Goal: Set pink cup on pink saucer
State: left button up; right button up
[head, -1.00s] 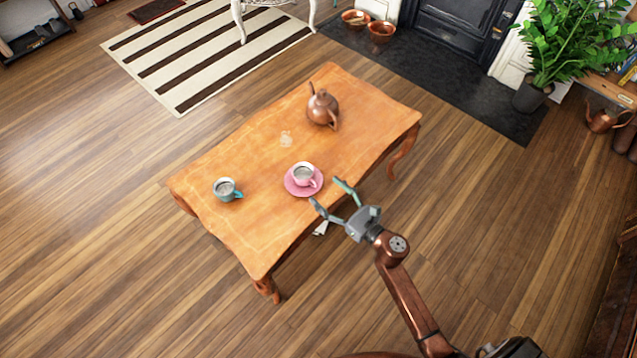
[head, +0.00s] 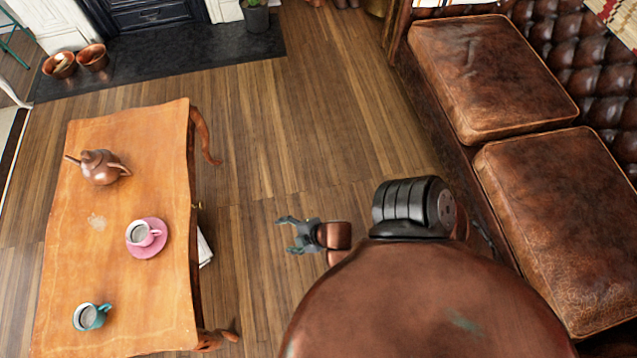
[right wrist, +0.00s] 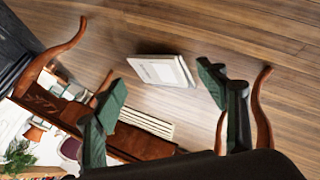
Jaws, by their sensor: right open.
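The pink cup (head: 140,233) stands upright on the pink saucer (head: 152,252), near the right edge of the wooden table (head: 130,290) in the head view. My right gripper (head: 281,234) is open and empty, off the table's right side and apart from the cup and saucer. In the right wrist view its two fingers (right wrist: 163,98) are spread with nothing between them. The cup and saucer do not show in that view. My left gripper is not in view.
A teal cup (head: 91,316) and a copper teapot (head: 101,169) stand on the table. White papers or books (head: 205,248) lie beside or under its right edge. A brown leather sofa (head: 495,75) is on the right. Open wooden floor lies between table and sofa.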

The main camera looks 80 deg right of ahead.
jog(key=s+a+f+m+g+y, duration=0.1)
jog(key=s+a+m+g+y, duration=0.1)
jog(key=s+a, duration=0.3)
jog(key=s+a+f+m+g+y, duration=0.1)
jog(key=s+a+m, duration=0.4)
jog(key=s, duration=0.6)
jog(key=shift+a+f+g+y, duration=0.2)
jog(key=shift+f+g+y, duration=0.25)
jog(key=shift+g, duration=0.65)
